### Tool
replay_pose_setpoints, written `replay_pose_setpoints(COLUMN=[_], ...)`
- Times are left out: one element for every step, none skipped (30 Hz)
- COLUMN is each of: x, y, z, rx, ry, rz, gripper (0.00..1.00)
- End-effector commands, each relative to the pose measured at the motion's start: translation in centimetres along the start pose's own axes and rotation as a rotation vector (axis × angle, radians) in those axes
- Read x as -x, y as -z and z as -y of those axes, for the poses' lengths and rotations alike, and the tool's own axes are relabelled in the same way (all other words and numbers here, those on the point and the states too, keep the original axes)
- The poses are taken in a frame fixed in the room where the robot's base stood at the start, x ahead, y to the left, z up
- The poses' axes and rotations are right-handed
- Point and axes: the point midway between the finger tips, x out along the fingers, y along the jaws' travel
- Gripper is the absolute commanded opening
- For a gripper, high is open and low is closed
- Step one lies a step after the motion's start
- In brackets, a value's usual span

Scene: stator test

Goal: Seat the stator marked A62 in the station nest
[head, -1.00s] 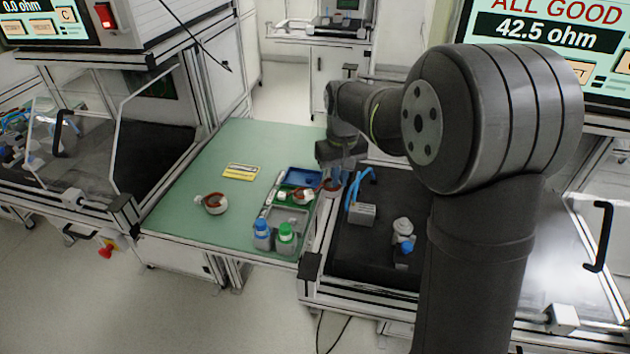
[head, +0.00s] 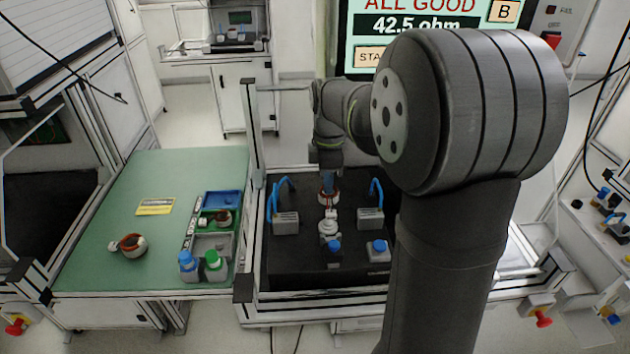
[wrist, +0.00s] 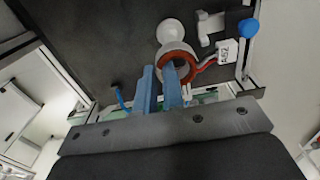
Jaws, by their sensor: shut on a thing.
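A stator (wrist: 190,55), a pale ring with red-orange windings and a white tag (wrist: 227,52), is at my blue fingers (wrist: 160,88) in the wrist view. One finger overlaps its bore and the other is outside its wall. The tag looks like it ends in 2; I cannot read it all. In the head view my gripper (head: 327,175) holds this stator (head: 328,196) above the dark station. The pale round nest post (head: 328,229) stands just in front of it, and shows beyond the ring in the wrist view (wrist: 170,30). Whether they touch is unclear.
Two grey blocks with blue hoses (head: 286,223) (head: 370,218) flank the post; blue knobs (head: 333,246) (head: 378,246) sit in front. Another stator (head: 131,246) lies on the green mat (head: 100,210), and one (head: 222,218) in a tray beside two capped bottles (head: 188,264).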

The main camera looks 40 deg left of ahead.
Motion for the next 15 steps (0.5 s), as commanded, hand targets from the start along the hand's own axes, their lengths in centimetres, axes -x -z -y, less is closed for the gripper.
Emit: replay_pose_setpoints(x=[-0.1,-0.2,-0.4,-0.5,-0.8,-1.1,-1.3,-1.6,-2.0,-2.2,-2.5,-2.8,-3.0,-3.3,-3.6], y=[-0.1,-0.2,-0.2,-0.2,-0.2,-0.2,-0.2,-0.2,-0.2,-0.1,-0.1,-0.1,-0.1,-0.1,-0.1], z=[0.0,0.0,0.0,0.0,0.0,0.0,0.1,0.1,0.1,0.1,0.1,0.1,0.1,0.1,0.1], rx=[0.005,0.008,0.010,0.011,0.011,0.011,0.010,0.010,0.010,0.010,0.010,0.010,0.010,0.010,0.010], ry=[0.000,0.000,0.000,0.001,0.001,0.002,0.003,0.003,0.003,0.002,0.002,0.002,0.002,0.002,0.002], rz=[0.000,0.000,0.000,0.000,0.000,0.001,0.001,0.001,0.001,0.001,0.001,0.001,0.001,0.001,0.001], gripper=[0.00,0.00,0.00,0.00,0.00,0.00,0.00,0.00,0.00,0.00,0.00,0.00,0.00,0.00,0.00])
